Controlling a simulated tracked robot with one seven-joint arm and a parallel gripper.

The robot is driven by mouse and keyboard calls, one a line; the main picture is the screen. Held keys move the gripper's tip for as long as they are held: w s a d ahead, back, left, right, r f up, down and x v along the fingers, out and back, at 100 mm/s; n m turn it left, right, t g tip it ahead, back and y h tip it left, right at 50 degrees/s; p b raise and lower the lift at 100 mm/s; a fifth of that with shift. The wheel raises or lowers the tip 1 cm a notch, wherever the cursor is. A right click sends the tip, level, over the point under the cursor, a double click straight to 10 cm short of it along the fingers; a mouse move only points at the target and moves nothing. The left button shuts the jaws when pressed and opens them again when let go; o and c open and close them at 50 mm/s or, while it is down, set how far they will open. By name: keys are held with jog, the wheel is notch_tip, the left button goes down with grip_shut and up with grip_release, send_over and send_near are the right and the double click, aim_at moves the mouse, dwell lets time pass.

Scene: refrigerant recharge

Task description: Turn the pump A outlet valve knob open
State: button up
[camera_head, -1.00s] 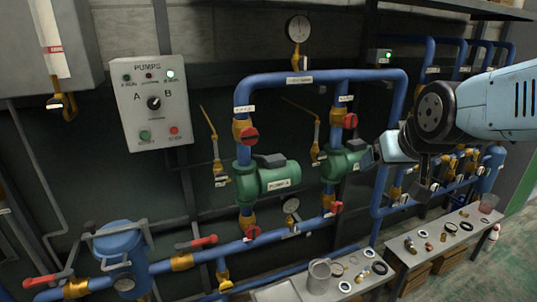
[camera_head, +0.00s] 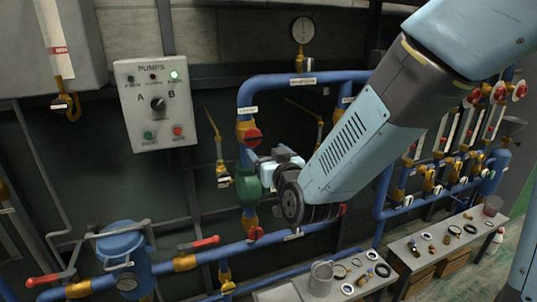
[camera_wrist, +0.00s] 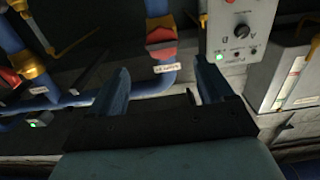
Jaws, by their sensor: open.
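The pump A outlet valve has a red knob (camera_head: 252,135) on a brass body, on the blue vertical pipe above the green pump A (camera_head: 247,188). In the wrist view, which is upside down, the red knob (camera_wrist: 160,40) stands beyond my fingers and between them in the picture, with a white label (camera_wrist: 167,69) by it. My gripper (camera_wrist: 161,68) is open and empty, its fingers apart from the knob. In the head view my wrist is just right of and below the knob, over pump A, and my forearm hides pump B. I cannot make out my fingertips there.
The grey pump panel (camera_head: 155,103) is on the wall at left. A thin yellow-handled valve (camera_head: 213,125) stands close left of the knob. Blue pipe (camera_head: 300,80) runs overhead. A bench (camera_head: 418,262) with small parts stands at lower right.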

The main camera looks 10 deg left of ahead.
aim_at(255, 139)
jog(key=shift+x, duration=4.6)
jog(key=shift+s, duration=0.1)
jog(key=c, duration=1)
jog(key=shift+d+n, duration=0.1)
jog(key=shift+n, duration=2.1)
jog(key=shift+c, duration=0.2)
jog(key=n, duration=0.4)
jog(key=shift+n, duration=0.3)
